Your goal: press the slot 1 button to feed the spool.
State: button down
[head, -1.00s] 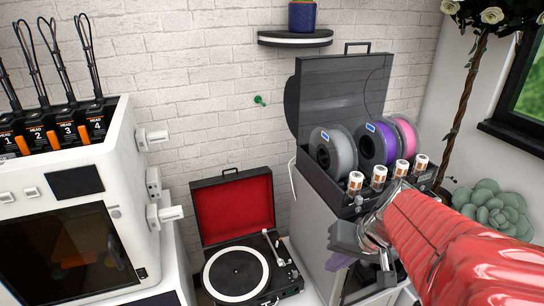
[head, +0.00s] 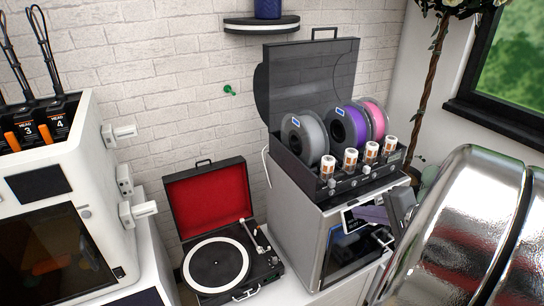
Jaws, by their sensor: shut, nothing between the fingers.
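The filament box (head: 345,193) is black with a raised smoky lid and stands on a grey printer. Inside are a grey spool (head: 298,140), a purple spool (head: 338,130) and a pink spool (head: 374,112). A row of small white-and-orange canisters (head: 350,161) stands along its front. Small pale round parts (head: 332,184) show on its front face; I cannot tell which is the slot 1 button. My gripper (head: 374,216) is shut and empty, low and to the right of the box's front, before the printer. Part of it is hidden by my large chrome arm link.
The grey printer (head: 293,220) stands under the box. A record player (head: 215,262) with a red-lined lid is to its left. A white machine (head: 70,170) stands at the far left. A wall shelf (head: 262,24) is above. A window (head: 510,80) is at the right.

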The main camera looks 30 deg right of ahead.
jog(key=d, duration=0.1)
jog(key=d+m, duration=0.1)
jog(key=s+d+h, duration=0.1)
jog(key=shift+r+m+t, duration=0.3)
jog(key=shift+r+t, duration=0.05)
jog(key=shift+t, duration=0.05)
jog(key=shift+w, duration=0.1)
send_near(332, 192)
jog(key=f, duration=0.1)
jog(key=w+f, duration=0.1)
jog(key=f, duration=0.1)
jog(key=shift+f, duration=0.15)
jog(key=w, duration=0.3)
jog(key=shift+w, duration=0.6)
jog(key=shift+w, duration=0.1)
